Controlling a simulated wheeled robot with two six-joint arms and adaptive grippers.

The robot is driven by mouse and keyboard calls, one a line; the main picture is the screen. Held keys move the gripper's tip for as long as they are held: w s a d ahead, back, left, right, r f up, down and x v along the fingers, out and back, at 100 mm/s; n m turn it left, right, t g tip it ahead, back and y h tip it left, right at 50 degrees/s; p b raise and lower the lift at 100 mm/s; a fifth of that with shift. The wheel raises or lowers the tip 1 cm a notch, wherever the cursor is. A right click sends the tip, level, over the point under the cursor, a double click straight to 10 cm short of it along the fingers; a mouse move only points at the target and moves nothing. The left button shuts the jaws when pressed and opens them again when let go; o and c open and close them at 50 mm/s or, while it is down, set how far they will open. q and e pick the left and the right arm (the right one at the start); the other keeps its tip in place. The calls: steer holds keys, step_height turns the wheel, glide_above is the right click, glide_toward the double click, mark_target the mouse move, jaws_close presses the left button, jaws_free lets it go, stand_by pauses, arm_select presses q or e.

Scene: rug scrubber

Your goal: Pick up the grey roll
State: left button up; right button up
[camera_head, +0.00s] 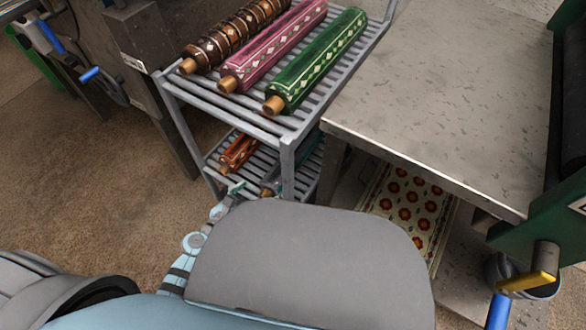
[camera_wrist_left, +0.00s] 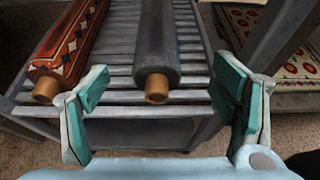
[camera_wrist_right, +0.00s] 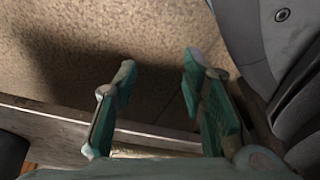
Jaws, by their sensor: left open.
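The grey roll (camera_wrist_left: 160,45), with a brown core end, lies on the lower slatted shelf (camera_wrist_left: 115,73) in the left wrist view. It points away from me, beside a red patterned roll (camera_wrist_left: 72,40). My left gripper (camera_wrist_left: 160,72) is open, its fingers either side of the grey roll's near end, with gaps between. In the head view my left gripper (camera_head: 238,189) is at the near edge of the lower shelf, and the grey roll is mostly hidden there. My right gripper (camera_wrist_right: 160,61) is open and empty above the floor in the right wrist view.
The cart's upper shelf (camera_head: 284,132) holds a brown roll (camera_head: 231,37), a pink roll (camera_head: 270,45) and a green roll (camera_head: 318,60). A metal table (camera_head: 430,90) stands to the right. A floral rug (camera_head: 405,207) lies beneath it. Brown floor is clear at left.

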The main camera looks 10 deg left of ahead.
mark_target(274, 179)
arm_select(q)
steer(key=b+x, duration=0.2)
steer(key=x, duration=0.5)
steer(key=shift+w+f, duration=0.1)
steer(key=shift+w, duration=0.05)
steer(key=shift+w+d+f+b, duration=0.15)
steer(key=shift+w+d+b, duration=0.05)
steer(key=shift+w+b, duration=0.25)
steer(key=b+x, duration=0.2)
steer(key=x, duration=0.2)
steer(key=shift+w+a, duration=0.15)
steer(key=shift+w, duration=0.15)
steer(key=c, duration=1.8)
jaws_close()
arm_select(e)
steer(key=w+a+r+n, duration=0.1)
steer(key=w+r, duration=0.3)
steer(key=r, duration=0.4)
steer(key=shift+w+a+r+g, duration=0.25)
steer(key=shift+a+g, duration=0.05)
steer(key=shift+w, duration=0.1)
